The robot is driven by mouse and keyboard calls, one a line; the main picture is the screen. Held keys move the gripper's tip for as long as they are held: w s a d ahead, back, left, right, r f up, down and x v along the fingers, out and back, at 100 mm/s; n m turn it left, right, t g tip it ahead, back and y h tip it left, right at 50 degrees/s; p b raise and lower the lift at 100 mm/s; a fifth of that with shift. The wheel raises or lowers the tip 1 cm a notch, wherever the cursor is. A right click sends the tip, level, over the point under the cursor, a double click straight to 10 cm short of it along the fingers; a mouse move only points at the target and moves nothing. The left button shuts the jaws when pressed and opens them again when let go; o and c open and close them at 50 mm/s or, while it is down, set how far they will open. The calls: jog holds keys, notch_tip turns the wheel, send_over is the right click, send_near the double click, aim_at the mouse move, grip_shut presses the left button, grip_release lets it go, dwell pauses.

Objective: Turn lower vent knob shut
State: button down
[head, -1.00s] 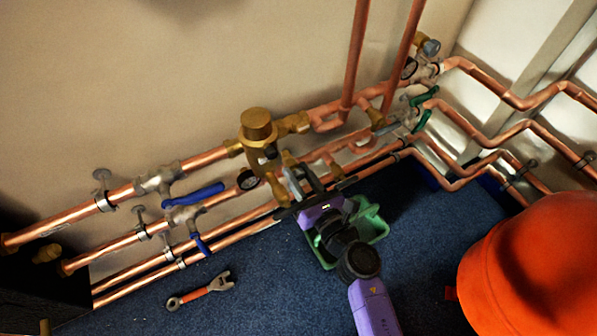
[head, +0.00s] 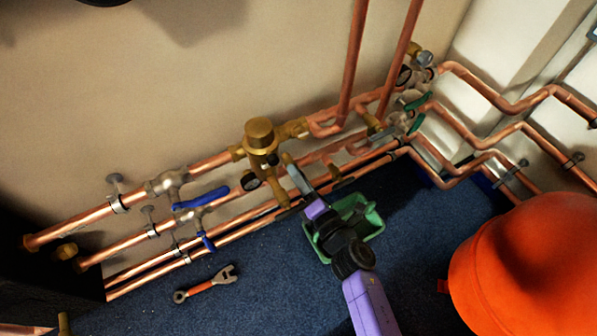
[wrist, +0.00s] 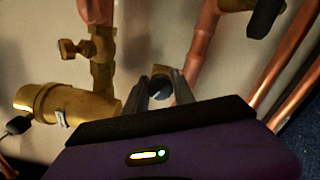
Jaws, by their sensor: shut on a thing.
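My gripper (wrist: 162,88) is at the copper and brass pipework along the wall. In the wrist view its two dark fingers stand on either side of a small dark round knob (wrist: 160,72) and are shut on it. A grey rounded part sits just beside the knob. In the head view my gripper (head: 294,172) reaches in just right of the brass valve (head: 259,135); the knob itself is hidden there. I cannot read how far the knob is turned.
A brass tee handle (wrist: 75,48) and a thick brass fitting (wrist: 55,102) are close left of my gripper. Copper pipes run right of it. A green tray (head: 372,222) and a wrench (head: 207,284) lie on the blue floor.

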jog(key=m+p, duration=0.3)
jog(key=m, duration=0.3)
jog(key=shift+r+m, duration=0.1)
jog(key=shift+m, duration=0.2)
jog(key=m+p, duration=0.2)
jog(key=m, duration=0.3)
jog(key=shift+f+m, duration=0.2)
jog(key=shift+m, duration=0.2)
jog(key=c, duration=1.1)
grip_release()
jog(key=shift+o, duration=0.2)
jog(key=p+v, duration=0.3)
jog(key=v, duration=0.4)
jog(key=shift+s+d, duration=0.25)
jog(key=shift+s, duration=0.1)
